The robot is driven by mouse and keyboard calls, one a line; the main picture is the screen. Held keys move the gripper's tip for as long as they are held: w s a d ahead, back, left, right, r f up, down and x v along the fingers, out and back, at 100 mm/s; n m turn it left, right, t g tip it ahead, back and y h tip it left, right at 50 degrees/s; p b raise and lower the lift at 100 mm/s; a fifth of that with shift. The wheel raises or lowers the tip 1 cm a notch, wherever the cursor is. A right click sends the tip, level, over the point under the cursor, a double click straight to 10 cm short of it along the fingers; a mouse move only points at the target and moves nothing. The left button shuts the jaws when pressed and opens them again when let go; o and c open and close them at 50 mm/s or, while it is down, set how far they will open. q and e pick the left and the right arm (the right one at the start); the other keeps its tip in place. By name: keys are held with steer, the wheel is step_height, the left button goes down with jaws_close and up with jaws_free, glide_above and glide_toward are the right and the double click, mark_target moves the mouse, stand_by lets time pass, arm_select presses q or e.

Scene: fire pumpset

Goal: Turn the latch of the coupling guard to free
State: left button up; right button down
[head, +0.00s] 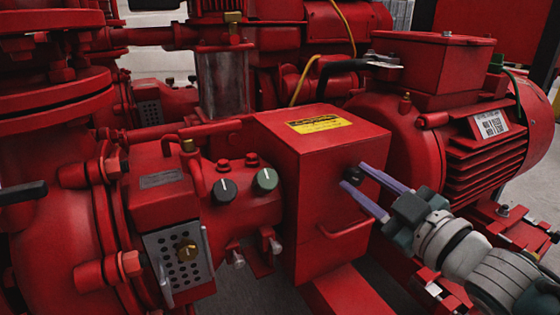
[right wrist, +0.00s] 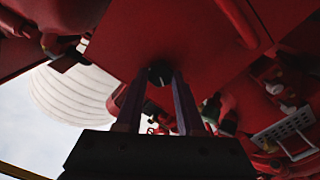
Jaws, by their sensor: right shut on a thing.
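The coupling guard (head: 318,185) is a red box with a yellow warning label (head: 319,125) on top and a red handle low on its right face. The latch (head: 352,174) is a small black knob on that right face. My right gripper (head: 350,177) comes in from the right, its two purple fingers shut on the latch. In the right wrist view the latch (right wrist: 160,73) sits between the fingertips, against the red guard face. A small light mark shows on it; its exact angle is hard to read. My left gripper is not in view.
A red motor (head: 470,140) with cooling fins stands to the right of the guard. Two dark knobs with white marks, one black (head: 224,191) and one green (head: 265,181), sit on the pump housing at left. A perforated plate (head: 180,262) with a brass knob is at lower left.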

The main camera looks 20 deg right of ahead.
steer(key=n, duration=0.4)
steer(key=shift+n, duration=1.1)
steer(key=c, duration=0.5)
jaws_free()
